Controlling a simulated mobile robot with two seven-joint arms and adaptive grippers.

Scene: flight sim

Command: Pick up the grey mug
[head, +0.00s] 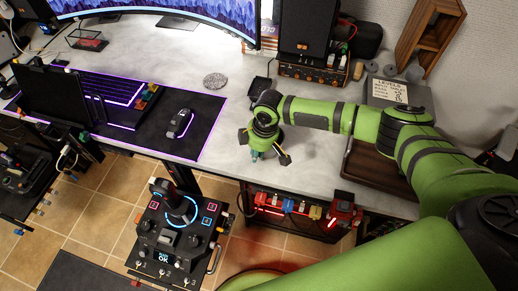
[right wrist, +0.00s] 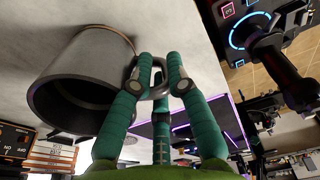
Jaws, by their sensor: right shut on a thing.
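The grey mug (right wrist: 88,72) fills the upper left of the right wrist view, its dark open mouth facing the lower left of that picture. Its handle (right wrist: 158,90) is between the green fingers of my right gripper (right wrist: 158,76), which is shut on it. In the head view my right gripper (head: 264,152) is over the front edge of the desk, and the mug is hidden or not clear there. I cannot tell whether the mug touches the desk. My left gripper is not in view.
The grey desk (head: 215,98) is bare around my right gripper. A mouse (head: 180,123) and lit keyboard (head: 110,87) lie to the left, and a round coaster (head: 215,80) lies behind. A control pedestal (head: 180,230) stands in front, with a brown tray (head: 375,167) to the right.

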